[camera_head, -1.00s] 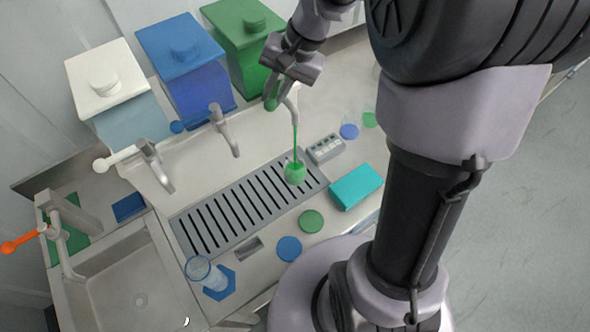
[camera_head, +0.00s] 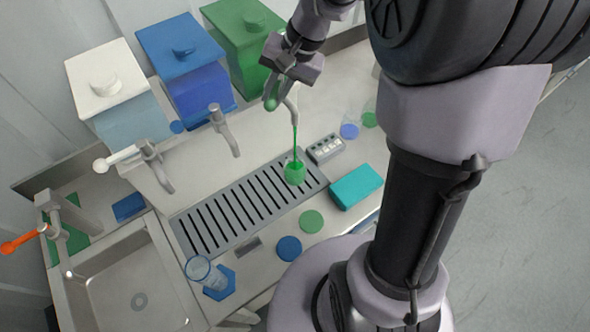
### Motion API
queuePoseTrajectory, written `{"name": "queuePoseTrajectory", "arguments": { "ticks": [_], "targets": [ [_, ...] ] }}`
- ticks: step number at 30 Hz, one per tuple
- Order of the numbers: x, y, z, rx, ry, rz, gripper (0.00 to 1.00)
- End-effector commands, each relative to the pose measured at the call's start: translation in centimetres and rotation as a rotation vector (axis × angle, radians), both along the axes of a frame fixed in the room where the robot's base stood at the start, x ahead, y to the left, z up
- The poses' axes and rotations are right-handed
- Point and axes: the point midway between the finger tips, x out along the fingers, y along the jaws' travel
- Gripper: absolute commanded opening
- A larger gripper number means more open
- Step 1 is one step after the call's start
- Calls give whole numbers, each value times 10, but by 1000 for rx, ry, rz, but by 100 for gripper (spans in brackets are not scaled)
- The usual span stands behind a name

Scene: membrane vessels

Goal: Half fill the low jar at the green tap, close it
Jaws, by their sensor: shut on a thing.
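The low jar (camera_head: 295,174) stands open and upright on the slotted drain grate (camera_head: 226,215), under the green tap (camera_head: 293,97). A thin green stream runs from the tap's spout into it. Green liquid shows through most of the jar's visible wall; its exact level is hard to tell at this size. My gripper (camera_head: 271,94) is shut on the green tap's handle (camera_head: 271,103), which it partly hides. A green disc lid (camera_head: 311,221) and a blue disc lid (camera_head: 289,248) lie flat on the counter in front of the grate.
White (camera_head: 105,80), blue (camera_head: 180,55) and green (camera_head: 243,40) tanks stand behind. A teal block (camera_head: 355,186) and a grey slotted block (camera_head: 325,149) lie right of the grate. The sink (camera_head: 135,285) is at left.

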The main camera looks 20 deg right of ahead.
Motion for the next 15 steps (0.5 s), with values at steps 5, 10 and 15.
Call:
{"name": "queuePoseTrajectory", "arguments": {
  "ticks": [5,10,15],
  "targets": [
    [0,0,0,1,1,0,0],
    [0,0,0,1,1,0,0],
    [6,9,-4,-1,-4,-179,0]
  ]
}}
